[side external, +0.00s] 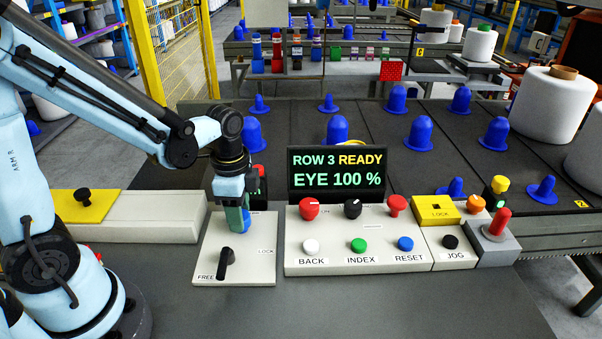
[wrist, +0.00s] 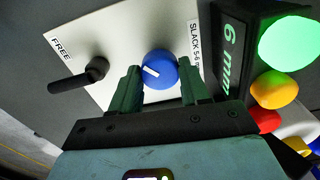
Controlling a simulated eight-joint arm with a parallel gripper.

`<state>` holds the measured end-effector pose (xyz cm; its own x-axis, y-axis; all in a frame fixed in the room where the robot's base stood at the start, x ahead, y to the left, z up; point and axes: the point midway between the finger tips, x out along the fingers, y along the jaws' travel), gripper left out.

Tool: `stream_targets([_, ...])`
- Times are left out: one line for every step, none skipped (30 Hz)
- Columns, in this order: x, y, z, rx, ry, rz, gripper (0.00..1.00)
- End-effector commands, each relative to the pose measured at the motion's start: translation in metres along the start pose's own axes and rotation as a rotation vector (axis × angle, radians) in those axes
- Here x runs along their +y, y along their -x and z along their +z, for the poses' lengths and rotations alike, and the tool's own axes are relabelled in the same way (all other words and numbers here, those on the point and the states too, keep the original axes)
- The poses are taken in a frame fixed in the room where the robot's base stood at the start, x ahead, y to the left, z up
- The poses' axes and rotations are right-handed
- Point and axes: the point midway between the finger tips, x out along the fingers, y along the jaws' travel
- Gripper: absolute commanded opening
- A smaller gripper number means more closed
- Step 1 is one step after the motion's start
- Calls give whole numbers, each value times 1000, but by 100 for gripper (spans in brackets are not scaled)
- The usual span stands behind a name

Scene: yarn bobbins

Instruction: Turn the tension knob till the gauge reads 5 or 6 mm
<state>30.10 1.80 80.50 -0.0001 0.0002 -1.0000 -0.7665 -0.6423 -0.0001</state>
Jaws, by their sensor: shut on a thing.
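The blue tension knob (wrist: 158,70) with a white pointer line sits on a pale panel (wrist: 110,25). My gripper (wrist: 160,78) is shut on the knob, one green finger on each side. The white line points to the upper left in the wrist view. The black gauge (wrist: 231,62) beside the panel reads 6 mm in green. A label by the knob reads SLACK 5-6, partly covered by a finger. In the side view my gripper (side external: 237,218) points down at the panel (side external: 209,248) and hides most of the knob; the gauge is partly hidden behind it.
A black lever (side external: 226,263) on the same panel lies by the FREE label. To the right is a button panel (side external: 335,246) with a display (side external: 337,172) reading ROW 3 READY, EYE 100 %. Blue pegs and white bobbins (side external: 550,105) stand behind. The front table is clear.

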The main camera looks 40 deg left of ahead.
Motion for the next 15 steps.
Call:
stream_targets([0, 0, 0, 0, -1, 1, 15])
stream_targets([0, 0, 0, 0, -1, 1, 15])
stream_targets([0, 0, 0, 0, -1, 1, 15])
stream_targets([0, 0, 0, 0, -1, 1, 15])
stream_targets([0, 0, 0, 0, -1, 1, 15])
stream_targets([0, 0, 0, 0, -1, 1, 15])
stream_targets([0, 0, 0, 0, -1, 1, 15])
stream_targets([0, 0, 0, 0, 0, 1, 15])
stream_targets([0, 0, 0, 0, 0, 1, 15])
stream_targets([0, 0, 0, 0, 0, 1, 50])
stream_targets([0, 0, 0, 0, 0, 1, 55])
stream_targets([0, 0, 0, 0, 0, 1, 61])
stream_targets([0, 0, 0, 0, 0, 1, 65])
stream_targets([0, 0, 0, 0, 0, 1, 70])
stream_targets([0, 0, 0, 0, 0, 1, 71])
